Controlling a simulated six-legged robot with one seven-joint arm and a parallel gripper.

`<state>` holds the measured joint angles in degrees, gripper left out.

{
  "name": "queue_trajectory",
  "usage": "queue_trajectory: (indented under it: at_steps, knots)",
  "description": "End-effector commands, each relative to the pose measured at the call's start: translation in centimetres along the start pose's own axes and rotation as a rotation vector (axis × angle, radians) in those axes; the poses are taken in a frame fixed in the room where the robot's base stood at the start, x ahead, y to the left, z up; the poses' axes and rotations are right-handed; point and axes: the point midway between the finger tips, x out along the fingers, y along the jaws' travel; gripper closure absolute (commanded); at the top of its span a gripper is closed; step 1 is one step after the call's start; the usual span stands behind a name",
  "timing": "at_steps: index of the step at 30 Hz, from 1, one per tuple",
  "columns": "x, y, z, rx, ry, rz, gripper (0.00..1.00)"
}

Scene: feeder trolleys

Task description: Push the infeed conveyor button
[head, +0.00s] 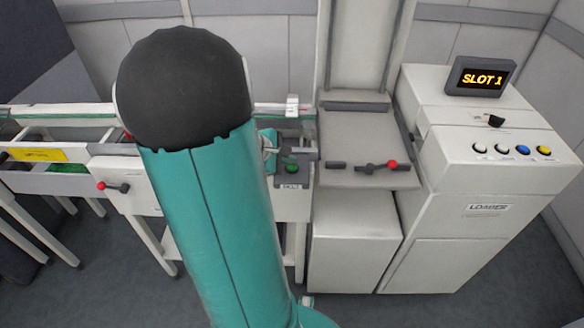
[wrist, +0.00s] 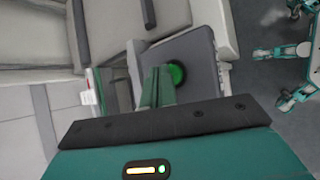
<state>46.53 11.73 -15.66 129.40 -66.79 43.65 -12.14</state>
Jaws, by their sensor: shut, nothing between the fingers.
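A green round button (head: 292,168) sits on a dark panel above a small white label on the front of the conveyor, left of the loader. In the wrist view the green button (wrist: 177,73) shows on its dark panel (wrist: 195,60), just right of my fingertips. My gripper (wrist: 160,70) is shut and empty, its fingers reaching toward the button. I cannot tell whether they touch it. In the head view my arm hides most of the gripper, and only a small part of it shows beside the button panel.
The conveyor (head: 110,165) with a red-knobbed lever (head: 113,187) runs left behind my arm. A grey unit (head: 360,140) with another red-knobbed lever (head: 392,164) stands right of the button. The loader cabinet (head: 470,215) carries several small buttons and a "SLOT 1" display (head: 481,77).

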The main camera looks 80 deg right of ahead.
Motion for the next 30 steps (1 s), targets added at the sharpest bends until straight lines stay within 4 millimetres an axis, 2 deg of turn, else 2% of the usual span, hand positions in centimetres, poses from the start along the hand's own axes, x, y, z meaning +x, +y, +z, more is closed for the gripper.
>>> queue_trajectory:
  at_steps: [11, 30]
  knots:
    - [-0.3, 0.2, 0.2, 0.0, 0.001, 0.0, 1.0]
    - [-4.1, 3.0, 3.0, 0.001, 0.001, 0.001, 1.0]
